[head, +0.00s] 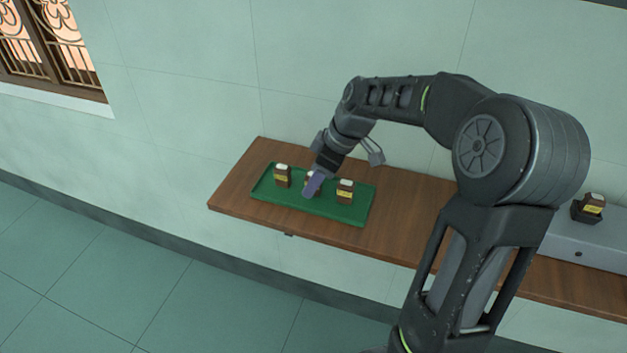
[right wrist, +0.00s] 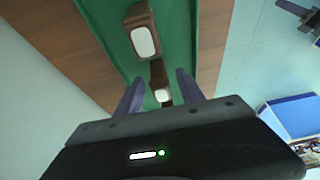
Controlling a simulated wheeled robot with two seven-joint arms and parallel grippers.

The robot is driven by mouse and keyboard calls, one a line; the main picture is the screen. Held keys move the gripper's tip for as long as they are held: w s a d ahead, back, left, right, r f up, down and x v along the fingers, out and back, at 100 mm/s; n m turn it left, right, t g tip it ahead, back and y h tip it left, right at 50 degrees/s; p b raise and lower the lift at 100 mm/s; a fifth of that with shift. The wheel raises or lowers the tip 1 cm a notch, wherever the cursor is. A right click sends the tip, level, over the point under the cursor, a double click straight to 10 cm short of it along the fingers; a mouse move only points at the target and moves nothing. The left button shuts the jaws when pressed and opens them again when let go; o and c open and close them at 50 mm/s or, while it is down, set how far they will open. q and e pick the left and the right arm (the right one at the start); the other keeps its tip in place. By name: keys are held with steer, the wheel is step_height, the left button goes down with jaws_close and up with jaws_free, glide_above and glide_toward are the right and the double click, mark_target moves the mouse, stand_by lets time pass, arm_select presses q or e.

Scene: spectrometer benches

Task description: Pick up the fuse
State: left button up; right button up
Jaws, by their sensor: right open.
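Several small brown fuses with white tops and yellow labels stand on a green tray (head: 322,210). In the head view one fuse is at the left (head: 283,175), one at the right (head: 345,191), and a middle one is mostly hidden behind my right gripper (head: 313,184). In the right wrist view my open right gripper (right wrist: 159,90) has its two fingers apart, with a fuse (right wrist: 160,82) showing between them. Another fuse (right wrist: 143,36) stands farther up the tray. I cannot tell whether the fingers touch the middle fuse. My left gripper is out of view.
The tray lies on a brown wooden shelf (head: 235,190) against a pale green tiled wall. At the right, a grey box (head: 580,247) on the shelf has a similar fuse (head: 590,206) in a dark holder on top. The floor in front is clear.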

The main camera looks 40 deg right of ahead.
steer(key=shift+w+a+f, duration=0.15)
steer(key=shift+f, duration=0.45)
steer(key=shift+c, duration=0.4)
jaws_close()
